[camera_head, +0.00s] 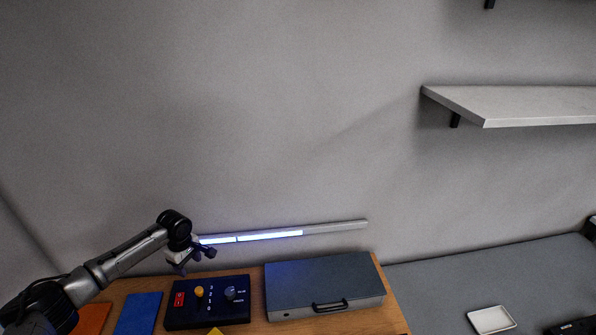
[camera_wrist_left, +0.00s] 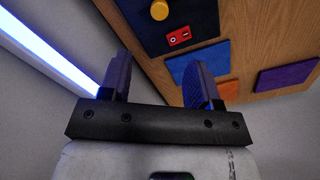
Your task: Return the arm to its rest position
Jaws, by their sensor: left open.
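My left arm comes in from the left in the head view. Its gripper (camera_head: 197,257) is held above the wooden table, at the back left of the black control panel (camera_head: 207,314). In the left wrist view, the two fingers of the left gripper (camera_wrist_left: 157,82) stand wide apart with nothing between them. My right gripper is not in either view.
A lit light bar (camera_head: 335,227) runs along the wall close to the gripper. A grey case (camera_head: 325,278) lies right of the panel on the wooden table (camera_head: 388,300). Blue (camera_head: 138,313) and orange (camera_head: 92,318) pads lie left. A white tray (camera_head: 491,319) sits on the grey surface.

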